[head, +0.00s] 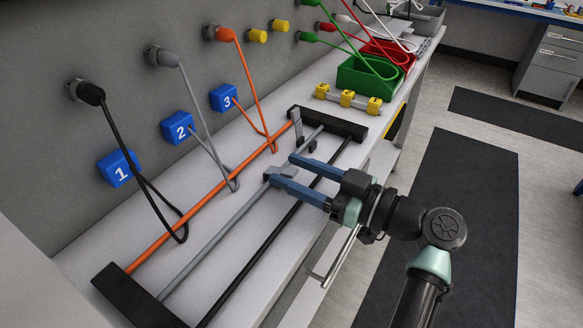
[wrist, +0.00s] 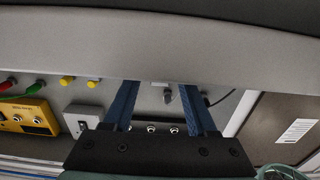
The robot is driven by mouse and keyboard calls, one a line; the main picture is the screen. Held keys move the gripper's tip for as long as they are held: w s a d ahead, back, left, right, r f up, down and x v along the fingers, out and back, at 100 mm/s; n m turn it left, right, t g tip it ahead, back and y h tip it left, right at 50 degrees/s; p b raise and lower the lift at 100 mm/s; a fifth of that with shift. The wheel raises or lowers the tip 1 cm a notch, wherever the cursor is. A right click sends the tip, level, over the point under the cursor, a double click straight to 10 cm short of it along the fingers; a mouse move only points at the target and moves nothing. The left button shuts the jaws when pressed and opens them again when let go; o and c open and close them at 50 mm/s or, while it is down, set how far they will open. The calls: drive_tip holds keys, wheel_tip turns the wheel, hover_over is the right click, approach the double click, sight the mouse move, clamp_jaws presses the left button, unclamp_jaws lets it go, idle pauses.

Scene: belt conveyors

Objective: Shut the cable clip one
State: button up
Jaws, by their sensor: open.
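My gripper (head: 283,168) is open in the head view. Its two blue fingers reach left over the black-ended cable rack, above the stretched cables. In the wrist view the fingers (wrist: 158,95) stand well apart with nothing gripped between them. A grey block (head: 273,174) shows at the near fingertip; I cannot tell whether they touch. A grey upright clip-like piece (head: 296,122) stands at the far end of the rack by the orange cable (head: 205,208). A blue block marked 1 (head: 118,168) is on the wall. I cannot tell which part is cable clip one.
Blue blocks 2 (head: 181,127) and 3 (head: 223,97) are also on the wall, with looping cables hanging nearby. Several yellow numbered blocks (head: 347,98) sit beyond the rack. Green (head: 368,78) and red (head: 388,54) bins stand farther back. The floor right of the bench is open.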

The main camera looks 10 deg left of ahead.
drive_tip(key=shift+w+a, duration=0.15)
drive_tip(key=shift+a, duration=0.25)
drive_tip(key=shift+c, duration=0.3)
clamp_jaws()
drive_tip(key=f+b, duration=0.1)
drive_tip(key=b, duration=0.1)
drive_tip(key=shift+y+b, duration=0.35)
drive_tip(key=shift+y, duration=0.05)
drive_tip(key=shift+d+y+b, duration=0.1)
drive_tip(key=shift+y+b, duration=0.2)
drive_tip(key=shift+b, duration=0.55)
drive_tip(key=shift+r+t, duration=0.2)
drive_tip(key=shift+t, duration=0.1)
drive_tip(key=shift+o, duration=0.3)
unclamp_jaws()
